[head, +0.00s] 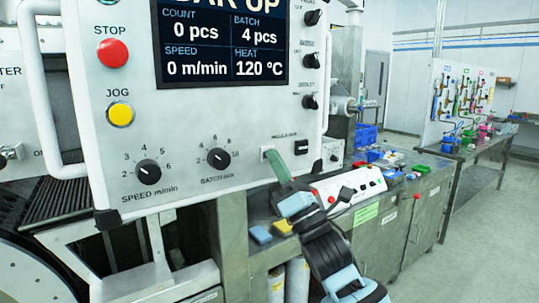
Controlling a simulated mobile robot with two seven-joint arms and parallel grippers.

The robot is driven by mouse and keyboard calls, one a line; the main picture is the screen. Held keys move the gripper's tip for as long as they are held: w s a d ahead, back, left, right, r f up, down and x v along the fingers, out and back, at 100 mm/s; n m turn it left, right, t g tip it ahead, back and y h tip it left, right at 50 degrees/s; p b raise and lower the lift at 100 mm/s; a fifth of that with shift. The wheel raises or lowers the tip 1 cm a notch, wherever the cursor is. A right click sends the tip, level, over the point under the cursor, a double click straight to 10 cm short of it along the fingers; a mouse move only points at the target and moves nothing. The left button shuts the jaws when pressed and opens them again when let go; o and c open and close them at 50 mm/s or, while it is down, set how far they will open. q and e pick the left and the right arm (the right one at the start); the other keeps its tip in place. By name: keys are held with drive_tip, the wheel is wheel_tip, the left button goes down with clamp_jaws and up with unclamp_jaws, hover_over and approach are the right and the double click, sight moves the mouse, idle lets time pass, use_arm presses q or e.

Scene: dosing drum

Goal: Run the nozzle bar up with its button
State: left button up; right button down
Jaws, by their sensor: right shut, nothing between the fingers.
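The white control panel (190,120) fills the left and middle of the head view. A dark button or switch (301,147) sits at its lower right, under a small label too blurred to read. My right gripper (274,166) is shut and empty. Its greenish fingertips are at the panel face just left of that dark button, and they hide what lies behind them. I cannot tell whether they touch the panel. The screen (222,45) reads "AR UP" at its cut-off top edge. The nozzle bar cannot be made out. My left gripper is not in view.
The panel also has a red stop button (113,54), a yellow jog button (121,114) and several black knobs. A small control box (348,187) with a red button stands on the bench right of my gripper. The floor (480,240) at right is clear.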

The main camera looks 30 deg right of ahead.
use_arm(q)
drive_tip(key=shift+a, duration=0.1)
use_arm(e)
drive_tip(key=shift+w, duration=0.1)
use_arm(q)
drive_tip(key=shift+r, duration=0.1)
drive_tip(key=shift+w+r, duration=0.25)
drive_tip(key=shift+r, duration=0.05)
use_arm(e)
drive_tip(key=shift+s, duration=0.85)
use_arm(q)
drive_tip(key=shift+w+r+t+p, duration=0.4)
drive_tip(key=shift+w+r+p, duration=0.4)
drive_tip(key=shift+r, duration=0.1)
use_arm(e)
drive_tip(key=s, duration=0.5)
drive_tip(key=shift+d, duration=0.25)
